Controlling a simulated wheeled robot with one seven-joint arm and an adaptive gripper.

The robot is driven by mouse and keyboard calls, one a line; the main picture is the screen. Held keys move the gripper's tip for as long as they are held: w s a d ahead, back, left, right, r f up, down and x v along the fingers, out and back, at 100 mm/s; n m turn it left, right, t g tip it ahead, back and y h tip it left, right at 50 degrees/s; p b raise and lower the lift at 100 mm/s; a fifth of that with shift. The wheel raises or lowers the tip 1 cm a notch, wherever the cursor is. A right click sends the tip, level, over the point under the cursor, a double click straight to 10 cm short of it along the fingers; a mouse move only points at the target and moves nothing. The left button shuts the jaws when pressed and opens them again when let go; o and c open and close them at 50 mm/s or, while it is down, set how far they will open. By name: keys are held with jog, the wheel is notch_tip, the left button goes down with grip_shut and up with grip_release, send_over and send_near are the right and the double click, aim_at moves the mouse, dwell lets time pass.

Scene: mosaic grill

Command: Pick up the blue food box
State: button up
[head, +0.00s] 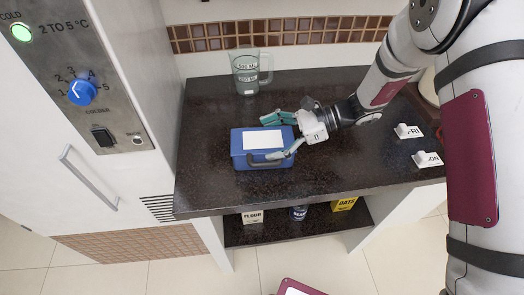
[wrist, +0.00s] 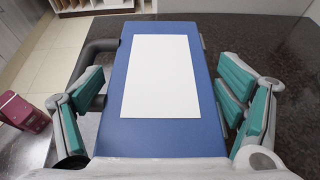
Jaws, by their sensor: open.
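The blue food box (head: 242,161) with a white label on its lid and a dark handle on its front stands on the dark countertop (head: 212,110). My gripper (head: 281,135) is at the right end of the box, with its fingers open. In the wrist view the blue box (wrist: 174,138) lies between the two teal-padded fingers of my gripper (wrist: 160,108). One finger is on the handle side and the other on the far side. A gap shows on the left; contact on the right cannot be told.
A clear measuring jug (head: 247,75) stands behind the box near the tiled wall. White label cards (head: 408,131) lie at the right. A tall fridge (head: 100,165) borders the counter at left. Flour (head: 252,216) and oats (head: 344,204) packages are on the shelf below.

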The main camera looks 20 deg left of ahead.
jog(key=c, duration=1.7)
jog(key=shift+r, duration=0.15)
